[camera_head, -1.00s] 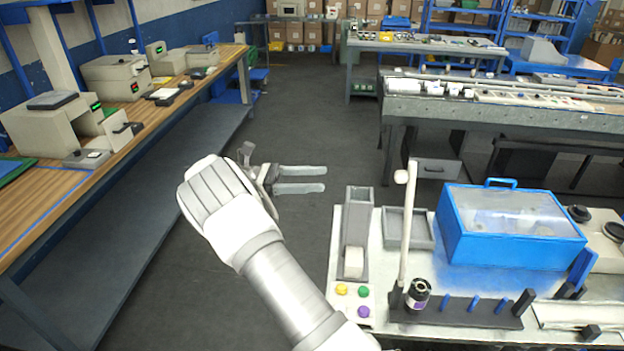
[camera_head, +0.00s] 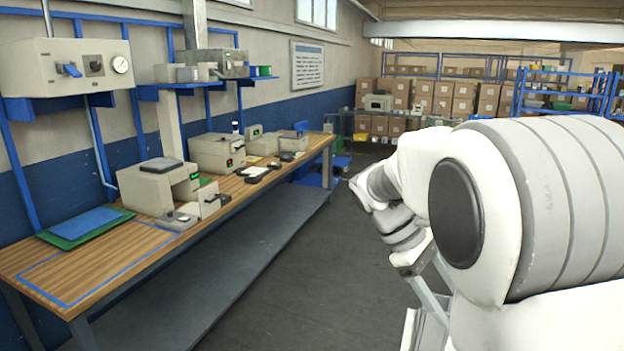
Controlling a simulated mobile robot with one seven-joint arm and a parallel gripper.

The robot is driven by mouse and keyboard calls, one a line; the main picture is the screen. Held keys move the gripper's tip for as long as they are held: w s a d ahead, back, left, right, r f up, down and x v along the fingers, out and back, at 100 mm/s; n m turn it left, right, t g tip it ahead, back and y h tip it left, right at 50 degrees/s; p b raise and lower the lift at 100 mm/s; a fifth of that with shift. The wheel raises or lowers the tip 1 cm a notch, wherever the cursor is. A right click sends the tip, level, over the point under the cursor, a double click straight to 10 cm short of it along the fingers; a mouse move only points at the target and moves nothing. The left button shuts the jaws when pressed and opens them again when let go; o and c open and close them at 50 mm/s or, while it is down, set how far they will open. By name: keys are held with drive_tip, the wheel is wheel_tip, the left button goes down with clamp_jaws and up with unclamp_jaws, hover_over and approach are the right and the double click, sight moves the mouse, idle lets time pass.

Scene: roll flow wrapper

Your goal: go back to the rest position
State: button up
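My arm is folded up close to the camera and fills the right side of the view. My gripper (camera_head: 426,322) hangs below the wrist near the bottom edge, partly hidden behind a large white arm link. Its two pale metal fingers show apart, with nothing seen between them. The gripper is clear of the workbench.
A long wooden bench (camera_head: 105,278) runs along the left wall, with several beige machines (camera_head: 158,190) and a green and blue mat (camera_head: 85,228). The dark floor (camera_head: 320,285) between bench and arm is clear. Shelves with cardboard boxes (camera_head: 440,97) stand at the back.

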drive_tip(key=s+a+r+m+t+y, duration=0.1)
drive_tip(key=s+a+m+t+y, duration=0.2)
drive_tip(key=s, duration=0.5)
drive_tip(key=s+a+r+m+t+y, duration=0.1)
drive_tip(key=s+a+m+t+y, duration=0.3)
drive_tip(key=s+a+m+t, duration=0.1)
drive_tip(key=s+t, duration=0.1)
drive_tip(key=s, duration=0.1)
drive_tip(key=shift+s+a, duration=0.25)
drive_tip(key=shift+s, duration=0.15)
